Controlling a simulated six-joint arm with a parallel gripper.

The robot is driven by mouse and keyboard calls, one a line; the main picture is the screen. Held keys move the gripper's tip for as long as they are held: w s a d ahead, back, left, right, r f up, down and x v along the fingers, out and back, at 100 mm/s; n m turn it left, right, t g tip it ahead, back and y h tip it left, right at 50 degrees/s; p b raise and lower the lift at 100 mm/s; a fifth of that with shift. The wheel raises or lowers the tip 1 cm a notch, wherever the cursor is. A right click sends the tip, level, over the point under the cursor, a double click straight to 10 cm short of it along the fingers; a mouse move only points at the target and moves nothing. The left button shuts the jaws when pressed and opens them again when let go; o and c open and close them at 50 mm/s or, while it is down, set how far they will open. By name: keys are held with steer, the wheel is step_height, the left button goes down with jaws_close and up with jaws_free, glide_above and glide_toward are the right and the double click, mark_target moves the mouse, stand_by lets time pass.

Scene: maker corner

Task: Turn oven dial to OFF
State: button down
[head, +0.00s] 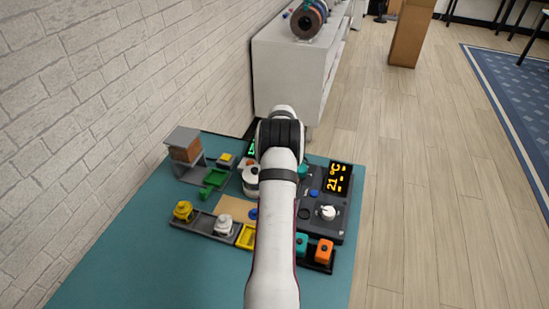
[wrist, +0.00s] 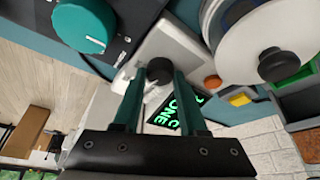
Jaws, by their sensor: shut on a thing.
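In the wrist view my gripper (wrist: 158,76) is shut on a small round black knob (wrist: 159,67), with one dark green finger on each side of it. The knob is by a light grey housing and a screen (wrist: 175,112) with green letters, partly hidden by a finger. A teal dial (wrist: 83,25) with a pale mark sits on a dark panel at the upper left. In the head view my arm hides the gripper and knob. The dark panel (head: 318,229) there carries a white dial (head: 327,212). I cannot read any OFF label or tell which dial is the oven's.
In the head view an orange "21 °C" display (head: 338,179) and a blue button (head: 314,192) are on the panel. A tray of several colored parts (head: 210,237) lies in front. A brick wall (head: 90,90) is at left. The teal mat (head: 130,265) is clear at front left.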

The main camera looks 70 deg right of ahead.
steer(key=n+y, duration=0.1)
steer(key=n, duration=0.2)
steer(key=n+t+y, duration=0.1)
steer(key=n, duration=0.2)
steer(key=shift+s+d+t, duration=0.15)
steer(key=shift+t, duration=0.15)
steer(key=n, duration=0.2)
steer(key=n+y, duration=0.1)
steer(key=n, duration=0.1)
steer(key=shift+f+n+y, duration=0.1)
steer(key=shift+n+y, duration=0.2)
steer(key=shift+n, duration=0.4)
steer(key=c, duration=0.7)
jaws_free()
steer(key=shift+c, duration=0.2)
steer(key=v, duration=1.2)
steer(key=shift+s+t, duration=0.3)
steer(key=shift+d, duration=0.1)
